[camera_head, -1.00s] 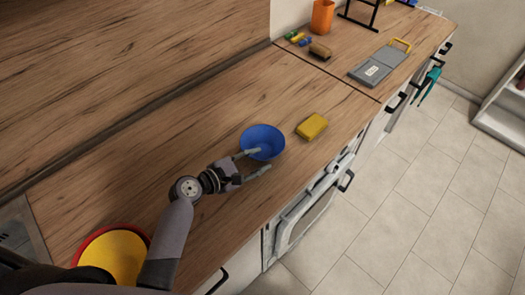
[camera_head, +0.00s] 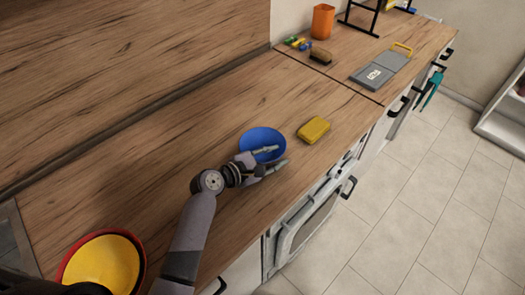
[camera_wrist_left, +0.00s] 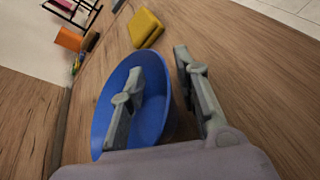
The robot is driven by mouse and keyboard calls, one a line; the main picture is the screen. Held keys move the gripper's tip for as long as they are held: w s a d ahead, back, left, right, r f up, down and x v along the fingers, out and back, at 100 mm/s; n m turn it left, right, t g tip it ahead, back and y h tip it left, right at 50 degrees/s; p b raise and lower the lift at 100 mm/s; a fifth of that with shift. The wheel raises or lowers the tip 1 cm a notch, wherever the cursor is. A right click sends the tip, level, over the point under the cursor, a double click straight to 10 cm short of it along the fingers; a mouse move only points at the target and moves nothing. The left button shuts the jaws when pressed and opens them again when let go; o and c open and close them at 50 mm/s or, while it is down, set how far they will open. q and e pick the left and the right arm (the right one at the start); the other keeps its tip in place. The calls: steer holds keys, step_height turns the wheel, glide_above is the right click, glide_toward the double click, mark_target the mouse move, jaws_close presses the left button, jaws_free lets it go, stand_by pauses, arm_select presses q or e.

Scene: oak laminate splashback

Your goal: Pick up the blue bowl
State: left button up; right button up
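The blue bowl (camera_head: 258,139) stands upright on the wooden counter in the head view. It also shows in the left wrist view (camera_wrist_left: 103,117), and it looks empty. My left gripper (camera_head: 280,156) is open at the bowl's near right side. In the left wrist view, one finger of the left gripper (camera_wrist_left: 160,65) is over the inside of the bowl and the other is outside its right wall. The rim lies between the two fingers, with a gap beside the outer finger. My right gripper is not in view.
A yellow sponge (camera_head: 313,129) lies just right of the bowl. A red and yellow dish (camera_head: 66,268) is at lower left. An orange cup (camera_head: 323,20), a brush (camera_head: 320,56) and a grey board (camera_head: 371,75) are farther back. The counter left of the bowl is clear.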

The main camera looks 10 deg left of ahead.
arm_select(q)
jaws_close()
stand_by(0.7)
